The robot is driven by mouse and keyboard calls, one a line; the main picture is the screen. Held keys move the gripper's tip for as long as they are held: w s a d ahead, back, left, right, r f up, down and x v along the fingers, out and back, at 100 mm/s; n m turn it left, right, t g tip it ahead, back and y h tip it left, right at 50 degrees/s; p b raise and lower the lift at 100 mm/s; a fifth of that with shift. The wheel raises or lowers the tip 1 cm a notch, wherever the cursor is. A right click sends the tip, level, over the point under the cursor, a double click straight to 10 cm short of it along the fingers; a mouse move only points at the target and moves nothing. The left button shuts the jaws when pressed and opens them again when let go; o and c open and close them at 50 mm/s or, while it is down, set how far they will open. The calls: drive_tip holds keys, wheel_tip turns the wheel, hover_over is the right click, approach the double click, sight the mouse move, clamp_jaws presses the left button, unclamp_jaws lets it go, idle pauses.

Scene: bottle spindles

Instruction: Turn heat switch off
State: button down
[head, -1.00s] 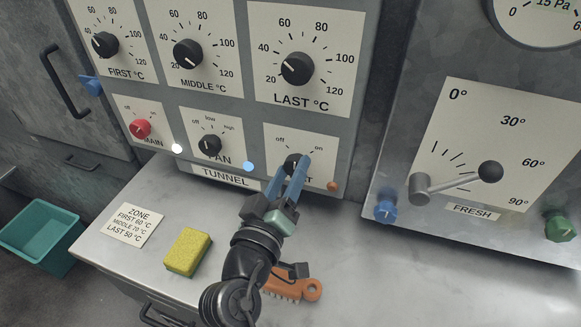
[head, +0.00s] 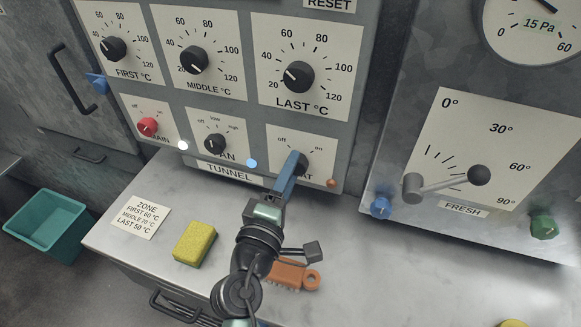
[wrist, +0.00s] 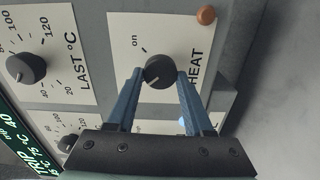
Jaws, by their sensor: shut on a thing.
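The heat switch (head: 304,170) is a black knob on a white plate at the lower right of the tunnel panel. The plate is marked "off" at left and "on" at right. My gripper (head: 294,160) has its blue fingers at the knob and partly hides it in the head view. In the wrist view the heat knob (wrist: 158,72) sits between the two fingertips of my gripper (wrist: 157,76), which is shut on it. The knob's pale mark appears to point lower left there, away from the "on" word; the "off" word is hidden.
An orange lamp (head: 332,183) is beside the switch. The fan knob (head: 216,143) and red main knob (head: 148,126) are to the left, the last-zone dial (head: 296,77) above. A yellow sponge (head: 194,243) and orange brush (head: 291,274) lie on the counter below.

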drive_tip(key=shift+n, duration=0.4)
drive_tip(key=shift+c, duration=1.5)
unclamp_jaws()
drive_tip(key=b+v, duration=0.2)
drive_tip(key=v, duration=1.1)
